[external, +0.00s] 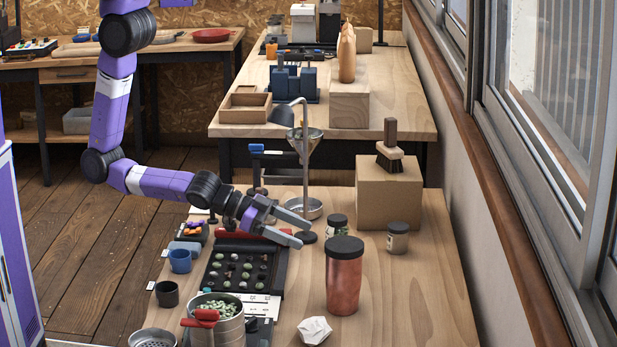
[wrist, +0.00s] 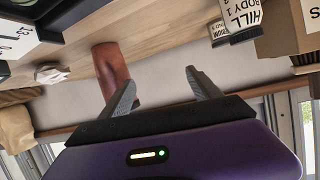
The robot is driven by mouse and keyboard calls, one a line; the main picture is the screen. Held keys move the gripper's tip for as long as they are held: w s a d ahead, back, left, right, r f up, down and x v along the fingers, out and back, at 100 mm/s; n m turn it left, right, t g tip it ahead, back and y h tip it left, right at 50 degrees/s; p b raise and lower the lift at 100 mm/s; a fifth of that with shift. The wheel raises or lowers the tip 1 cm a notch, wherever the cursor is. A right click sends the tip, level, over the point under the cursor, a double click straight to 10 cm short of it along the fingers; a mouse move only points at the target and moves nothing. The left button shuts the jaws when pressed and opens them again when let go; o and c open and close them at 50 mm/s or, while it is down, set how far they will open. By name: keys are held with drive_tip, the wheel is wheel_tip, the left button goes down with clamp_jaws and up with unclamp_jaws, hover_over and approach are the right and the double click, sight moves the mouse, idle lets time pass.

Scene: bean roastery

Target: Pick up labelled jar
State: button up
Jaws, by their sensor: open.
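Two small jars with dark lids stand on the near table in the external view. One jar (external: 337,226) has greenish contents. The other jar (external: 397,240) is pale with a label and stands further right, in front of a cardboard box. In the wrist view, a jar with a white label reading "HILL BODY 1" (wrist: 241,14) is cut off by the top edge, with another labelled jar (wrist: 218,33) beside it. My gripper (external: 304,232) is open and empty, left of the jars and apart from them. Its fingers (wrist: 160,78) also show in the wrist view.
A copper tumbler (external: 344,280) with a black lid stands in front of the jars. A metal stand (external: 305,165) rises just behind my gripper. A cardboard box (external: 388,205) with a brush (external: 390,158) on top stands behind the jars. Crumpled paper (external: 314,330) lies in front.

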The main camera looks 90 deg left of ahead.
drive_tip(key=w+f+n+y, duration=0.1)
drive_tip(key=w+n+y, duration=0.1)
drive_tip(key=w, duration=0.4)
drive_tip(key=n+g+y, duration=0.5)
drive_tip(key=n+y, duration=0.5)
approach(331, 221)
drive_tip(key=x, duration=0.5)
drive_tip(key=shift+w+d, duration=0.15)
drive_tip(key=shift+s+a+n+y, duration=0.25)
drive_tip(key=shift+n+y, duration=0.15)
drive_tip(key=p+x, duration=0.2)
drive_tip(key=x, duration=0.5)
drive_tip(key=shift+w+d, duration=0.15)
drive_tip(key=shift+d, duration=0.05)
drive_tip(key=shift+w+a+f, duration=0.2)
drive_tip(key=shift+a+f, duration=0.05)
drive_tip(key=shift+f, duration=0.05)
clamp_jaws()
